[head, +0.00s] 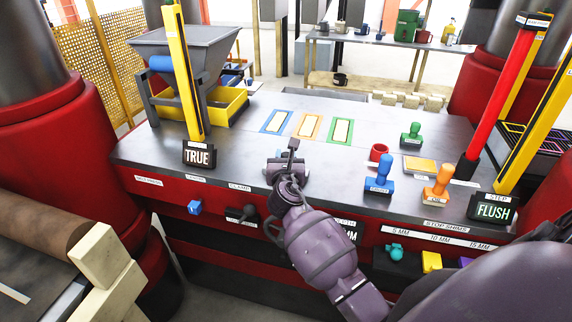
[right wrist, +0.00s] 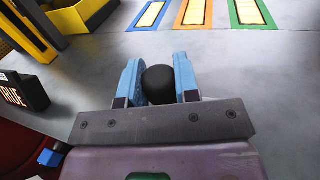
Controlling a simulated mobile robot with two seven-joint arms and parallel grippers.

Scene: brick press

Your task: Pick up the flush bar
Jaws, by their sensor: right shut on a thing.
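My right gripper (head: 286,160) is over the middle of the grey press table (head: 350,120). In the right wrist view its two blue fingers (right wrist: 159,82) are closed on a black, round-ended handle (right wrist: 158,84), which seems to belong to the flush bar. In the head view a small dark piece (head: 293,144) shows at the fingertips. The rest of the bar is hidden by the gripper and the wrist. I cannot tell whether it touches the tabletop. My left gripper is not in view.
Blue, orange and green framed slots (head: 309,125) lie just beyond the gripper. A hopper (head: 190,50) and yellow tray stand back left. Blue (head: 380,180), orange (head: 438,188) and green (head: 411,135) stamps stand to the right. TRUE (head: 199,155) and FLUSH (head: 494,211) signs sit at yellow posts.

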